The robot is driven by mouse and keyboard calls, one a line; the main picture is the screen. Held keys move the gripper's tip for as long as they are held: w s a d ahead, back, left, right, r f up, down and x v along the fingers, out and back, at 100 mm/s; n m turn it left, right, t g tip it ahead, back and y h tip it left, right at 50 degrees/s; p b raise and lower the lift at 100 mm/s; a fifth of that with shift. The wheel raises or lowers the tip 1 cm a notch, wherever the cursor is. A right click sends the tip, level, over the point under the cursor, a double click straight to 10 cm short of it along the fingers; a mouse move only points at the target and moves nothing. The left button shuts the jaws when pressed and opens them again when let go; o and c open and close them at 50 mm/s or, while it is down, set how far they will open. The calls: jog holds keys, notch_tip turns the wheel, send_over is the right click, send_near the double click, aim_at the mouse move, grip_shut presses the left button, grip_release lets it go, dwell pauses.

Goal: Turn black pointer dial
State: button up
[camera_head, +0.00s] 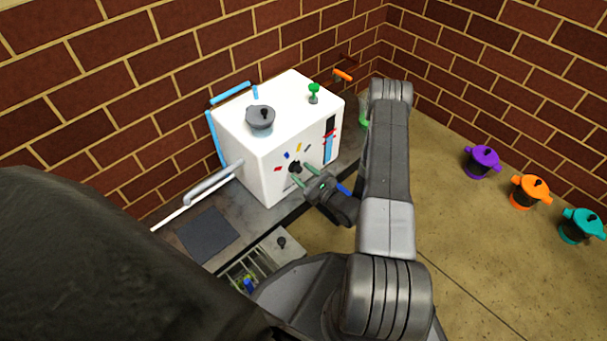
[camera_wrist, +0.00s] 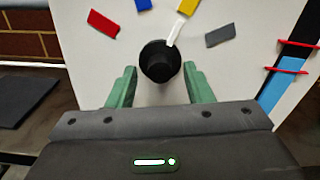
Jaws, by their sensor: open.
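The black pointer dial (camera_wrist: 160,62) is on the front face of a white box (camera_head: 255,135). Its white pointer (camera_wrist: 173,34) points up and slightly right, toward the yellow mark (camera_wrist: 188,6). Red (camera_wrist: 104,23), blue and grey (camera_wrist: 220,36) marks lie around it. In the head view the dial (camera_head: 294,167) is small and lies near the fingertips. My gripper (camera_wrist: 160,84) is open, with one green finger on each side of the dial's lower part. I see gaps between the fingers and the dial. Whether the tips reach past its front cannot be told.
A grey knobbed lid (camera_head: 260,118) and a green knob (camera_head: 314,93) are on the box top. A blue slot with red sliders (camera_head: 329,140) is right of the dial. A grey bar (camera_head: 213,182) sticks out at left. Purple (camera_head: 482,161), orange (camera_head: 529,191) and teal (camera_head: 581,226) pots stand far right.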

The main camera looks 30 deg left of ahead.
jog(key=p+v, duration=0.3)
jog(key=v, duration=1)
jog(key=shift+d+p, duration=0.3)
jog(key=shift+d, duration=0.1)
jog(key=shift+a, duration=0.15)
jog(key=b+x, duration=0.4)
jog(key=x, duration=0.9)
jog(key=shift+a, duration=0.3)
jog(key=shift+n+p, duration=0.3)
jog(key=shift+p, duration=0.1)
jog(key=shift+b, duration=0.3)
